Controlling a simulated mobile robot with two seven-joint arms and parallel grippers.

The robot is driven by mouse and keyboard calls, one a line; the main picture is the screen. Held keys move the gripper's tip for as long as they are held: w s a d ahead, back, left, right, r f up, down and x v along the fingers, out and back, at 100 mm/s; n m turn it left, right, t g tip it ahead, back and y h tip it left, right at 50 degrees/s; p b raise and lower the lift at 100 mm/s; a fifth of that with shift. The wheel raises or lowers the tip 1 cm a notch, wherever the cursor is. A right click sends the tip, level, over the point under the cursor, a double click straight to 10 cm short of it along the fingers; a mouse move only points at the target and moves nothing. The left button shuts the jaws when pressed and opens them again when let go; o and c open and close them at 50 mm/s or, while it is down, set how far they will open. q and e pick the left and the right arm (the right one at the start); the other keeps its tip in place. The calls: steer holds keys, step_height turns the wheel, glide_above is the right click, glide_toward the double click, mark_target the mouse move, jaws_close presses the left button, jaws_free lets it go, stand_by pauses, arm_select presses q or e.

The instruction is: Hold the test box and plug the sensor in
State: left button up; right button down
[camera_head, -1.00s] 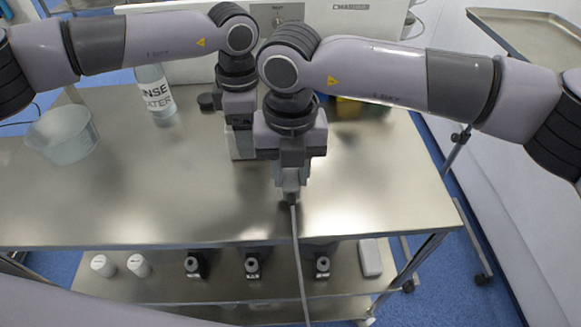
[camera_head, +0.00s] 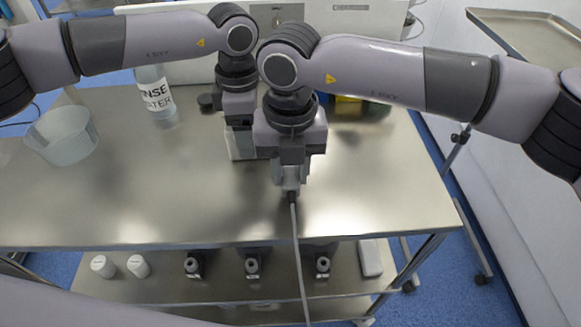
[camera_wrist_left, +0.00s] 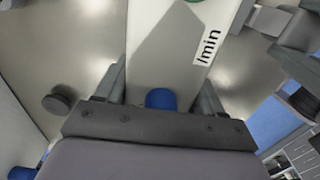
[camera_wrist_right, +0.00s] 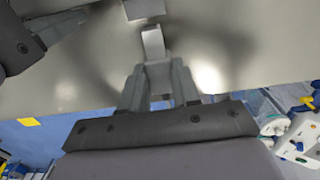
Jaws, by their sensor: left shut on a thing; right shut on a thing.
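The test box (camera_head: 240,145) is a pale upright box, mostly hidden behind my arms in the head view. In the left wrist view its light face (camera_wrist_left: 170,45) carries an "l/min" label and a blue round part. My left gripper (camera_wrist_left: 160,88) is shut on the box, one finger on each side. My right gripper (camera_head: 290,178) is shut on the sensor, in front and right of the box. The sensor (camera_wrist_right: 153,45) shows as a pale block beyond the fingers in the right wrist view, apart from a pale block above it. A grey cable (camera_head: 297,245) hangs from it over the table's front edge.
The steel table (camera_head: 380,200) is clear at front and right. A clear tub (camera_head: 62,148) and a rinse water bottle (camera_head: 157,95) stand at left. Several dark-bodied items and two white-capped containers sit on the lower shelf (camera_head: 215,290). A large white machine (camera_head: 340,25) stands behind.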

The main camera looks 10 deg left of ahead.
steer(key=shift+w+a, duration=0.1)
steer(key=shift+w, duration=0.5)
steer(key=shift+w, duration=0.25)
